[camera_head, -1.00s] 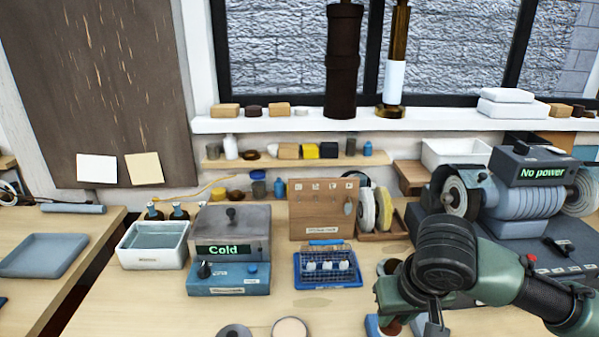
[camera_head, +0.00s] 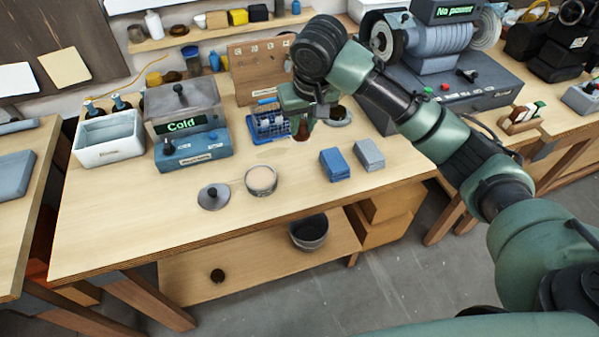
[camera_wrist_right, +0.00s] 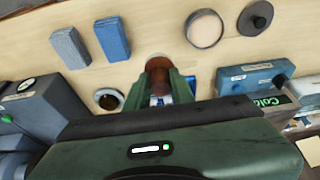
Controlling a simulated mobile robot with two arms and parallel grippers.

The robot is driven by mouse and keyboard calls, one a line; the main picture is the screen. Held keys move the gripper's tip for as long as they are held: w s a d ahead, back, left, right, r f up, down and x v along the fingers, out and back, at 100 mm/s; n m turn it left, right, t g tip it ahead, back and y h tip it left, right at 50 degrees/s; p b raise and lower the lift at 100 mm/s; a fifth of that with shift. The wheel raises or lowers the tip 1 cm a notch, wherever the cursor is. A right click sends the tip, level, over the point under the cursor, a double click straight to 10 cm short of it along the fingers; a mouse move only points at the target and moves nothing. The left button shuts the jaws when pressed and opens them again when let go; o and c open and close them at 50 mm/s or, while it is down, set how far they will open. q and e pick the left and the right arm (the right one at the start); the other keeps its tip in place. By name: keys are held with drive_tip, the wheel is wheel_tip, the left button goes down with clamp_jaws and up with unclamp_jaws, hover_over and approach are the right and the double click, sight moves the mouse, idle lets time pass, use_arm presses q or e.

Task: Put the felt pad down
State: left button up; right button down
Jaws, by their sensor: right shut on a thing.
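My right gripper (camera_head: 302,118) is shut on a small reddish-brown piece (camera_head: 302,132), which I take to be the felt pad. It is over the workbench (camera_head: 300,205), just in front of the blue rack (camera_head: 268,124). In the right wrist view the brown piece (camera_wrist_right: 158,63) sticks out beyond the green fingers (camera_wrist_right: 158,88), with pale wood behind it. I cannot tell whether it touches the bench. My left gripper is in neither view.
A blue block (camera_head: 335,165) and a grey block (camera_head: 369,155) lie to the right. A round tin with a pale top (camera_head: 261,180) and a knobbed lid (camera_head: 213,196) lie in front. A small dark-filled dish (camera_head: 340,116) is close by. Bench near the front edge is clear.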

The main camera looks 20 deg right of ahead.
sight(304, 144)
wheel_tip(304, 144, down, 7)
drive_tip(key=shift+s+f+p, duration=0.1)
drive_tip(key=shift+p, duration=0.55)
wheel_tip(304, 144, down, 4)
drive_tip(key=shift+a+f+p, duration=0.1)
drive_tip(key=shift+f+p, duration=0.05)
drive_tip(key=shift+p, duration=0.15)
wheel_tip(304, 144, down, 4)
drive_tip(key=shift+r+p, duration=0.1)
drive_tip(key=shift+p, duration=0.25)
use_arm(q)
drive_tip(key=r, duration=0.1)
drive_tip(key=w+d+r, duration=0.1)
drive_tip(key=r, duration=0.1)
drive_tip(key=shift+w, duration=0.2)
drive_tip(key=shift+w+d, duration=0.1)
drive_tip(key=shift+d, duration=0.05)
use_arm(e)
drive_tip(key=shift+f, duration=0.2)
drive_tip(key=c, duration=1.2)
unclamp_jaws()
use_arm(q)
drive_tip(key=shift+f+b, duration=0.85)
drive_tip(key=shift+b, duration=0.05)
use_arm(e)
drive_tip(key=v, duration=1.2)
